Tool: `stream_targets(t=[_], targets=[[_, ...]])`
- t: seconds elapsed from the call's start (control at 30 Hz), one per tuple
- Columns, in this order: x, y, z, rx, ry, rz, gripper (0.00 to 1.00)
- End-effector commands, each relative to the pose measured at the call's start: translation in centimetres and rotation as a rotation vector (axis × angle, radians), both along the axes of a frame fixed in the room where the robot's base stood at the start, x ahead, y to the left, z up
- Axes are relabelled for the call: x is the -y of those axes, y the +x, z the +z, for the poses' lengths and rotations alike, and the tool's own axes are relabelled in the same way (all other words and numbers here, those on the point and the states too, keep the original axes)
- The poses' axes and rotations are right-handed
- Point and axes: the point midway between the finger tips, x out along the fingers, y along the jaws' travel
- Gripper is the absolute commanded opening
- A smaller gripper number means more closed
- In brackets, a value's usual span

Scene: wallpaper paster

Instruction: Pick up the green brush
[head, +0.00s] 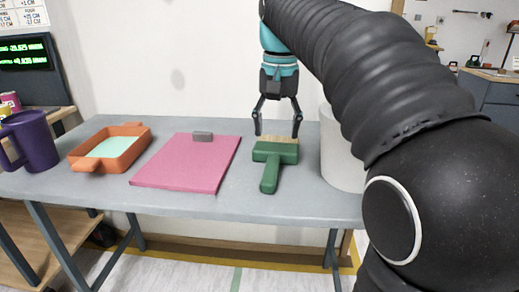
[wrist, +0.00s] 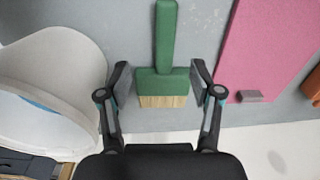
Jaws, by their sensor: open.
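The green brush (head: 272,165) lies on the grey table, with its handle toward the front and its tan bristles toward the back. My gripper (head: 277,134) is open above the brush's bristle end in the head view. In the wrist view the brush (wrist: 164,75) has its wide head between the two open fingers of my gripper (wrist: 159,77), with a gap on each side. Nothing is held. The height of the fingertips over the table is hard to tell.
A pink clipboard (head: 187,165) lies left of the brush. A white bucket (head: 340,160) stands close on the right, partly hidden by my arm. An orange tray (head: 82,163) and purple mug (head: 31,143) are farther left. The grey table (head: 225,200) is bare in front.

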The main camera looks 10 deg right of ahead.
Motion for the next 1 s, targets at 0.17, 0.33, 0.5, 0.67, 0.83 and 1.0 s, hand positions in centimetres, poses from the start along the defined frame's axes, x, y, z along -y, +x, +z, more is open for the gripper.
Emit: stream_targets(t=[0.17, 0.33, 0.5, 0.67, 0.83, 1.0], targets=[[0.2, 2.4, 0.9, -0.051, 0.002, -0.044, 0.65], [0.2, 3.0, 0.8, -0.071, 0.002, -0.059, 0.65], [0.2, 2.9, -1.5, -0.071, 0.003, -0.059, 0.65], [0.2, 2.9, -4.5, -0.071, 0.002, -0.058, 0.65], [0.2, 3.0, -6.7, -0.068, 0.002, -0.058, 0.65], [0.2, 3.0, -7.6, -0.067, 0.002, -0.058, 0.65]])
